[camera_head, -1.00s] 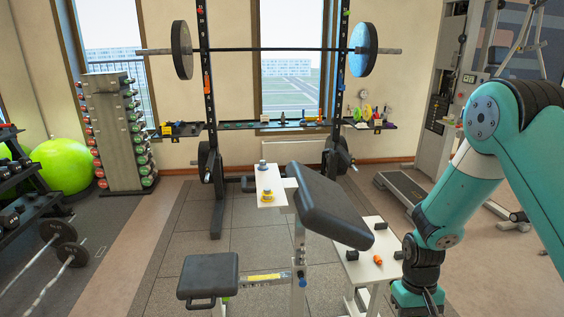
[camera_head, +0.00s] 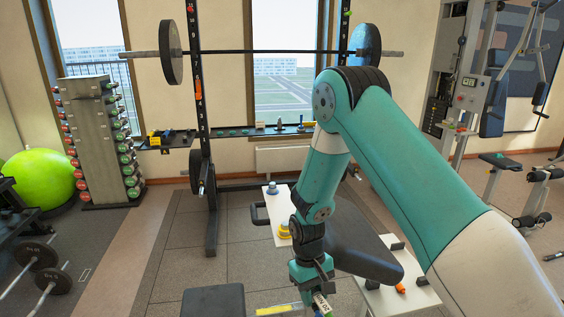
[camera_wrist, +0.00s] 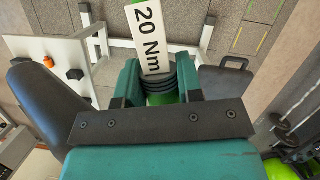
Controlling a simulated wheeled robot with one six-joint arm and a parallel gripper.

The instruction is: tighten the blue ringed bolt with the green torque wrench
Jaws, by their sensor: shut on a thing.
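My gripper (camera_wrist: 160,80) is shut on the green torque wrench (camera_wrist: 165,98), between its two fingers in the wrist view. A white tag reading "20 Nm" (camera_wrist: 150,38) is on the wrench; the rest is mostly hidden. In the head view my gripper (camera_head: 316,280) hangs in front of the bench, with the tag below it. The blue ringed bolt (camera_head: 272,188) appears as a small grey-blue piece at the far end of a narrow white board (camera_head: 276,208). A yellow ringed piece (camera_head: 284,231) sits nearer on that board. My gripper is apart from both.
A white side table (camera_head: 425,296) holds black blocks and an orange piece (camera_head: 400,289). A barbell rack (camera_head: 205,130) stands behind.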

